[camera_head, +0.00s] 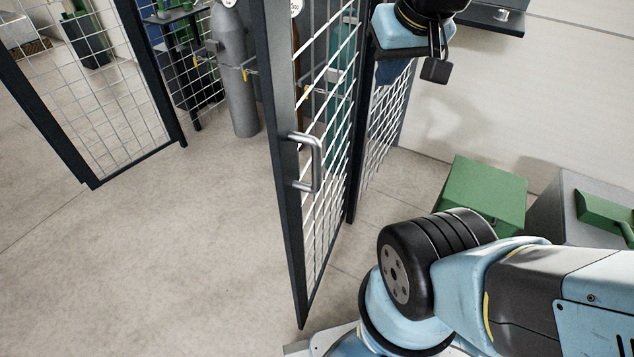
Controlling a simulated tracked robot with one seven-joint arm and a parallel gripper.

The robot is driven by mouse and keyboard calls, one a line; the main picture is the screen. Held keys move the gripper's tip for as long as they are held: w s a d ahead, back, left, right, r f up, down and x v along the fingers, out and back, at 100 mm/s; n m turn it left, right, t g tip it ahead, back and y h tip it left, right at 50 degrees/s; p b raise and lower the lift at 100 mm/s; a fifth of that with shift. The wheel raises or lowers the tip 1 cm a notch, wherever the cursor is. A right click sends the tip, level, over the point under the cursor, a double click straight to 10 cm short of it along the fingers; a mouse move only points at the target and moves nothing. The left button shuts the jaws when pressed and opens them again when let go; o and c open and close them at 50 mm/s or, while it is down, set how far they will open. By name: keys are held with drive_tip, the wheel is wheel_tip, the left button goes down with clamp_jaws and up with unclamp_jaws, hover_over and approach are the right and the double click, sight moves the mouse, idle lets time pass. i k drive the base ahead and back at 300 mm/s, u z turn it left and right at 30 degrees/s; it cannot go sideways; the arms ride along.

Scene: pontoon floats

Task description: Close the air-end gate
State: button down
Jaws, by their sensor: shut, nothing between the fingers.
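A mesh gate (289,215) with a dark frame stands open at the centre, seen nearly edge-on. Its silver D-shaped handle (316,163) is on the near upright, facing right. No label on it tells me whether it is the air-end gate. The gate's far upright meets another mesh panel at the back. My gripper (436,68) is at the upper right, to the right of and above the handle and apart from it. Its dark fingers are shut and empty. The top of the gate is cut off by the picture edge.
Another framed mesh panel (182,130) stands at the left, with open floor (190,260) between it and the gate. A grey gas cylinder (238,85) stands behind. A green box (478,195) and a grey box (555,208) are at right, near my arm.

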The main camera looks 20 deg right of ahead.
sight(271, 20)
drive_tip(key=k, duration=0.45)
drive_tip(key=z, duration=1.25)
drive_tip(key=k, duration=1.45)
drive_tip(key=u, duration=0.95)
drive_tip(key=i, duration=1.05)
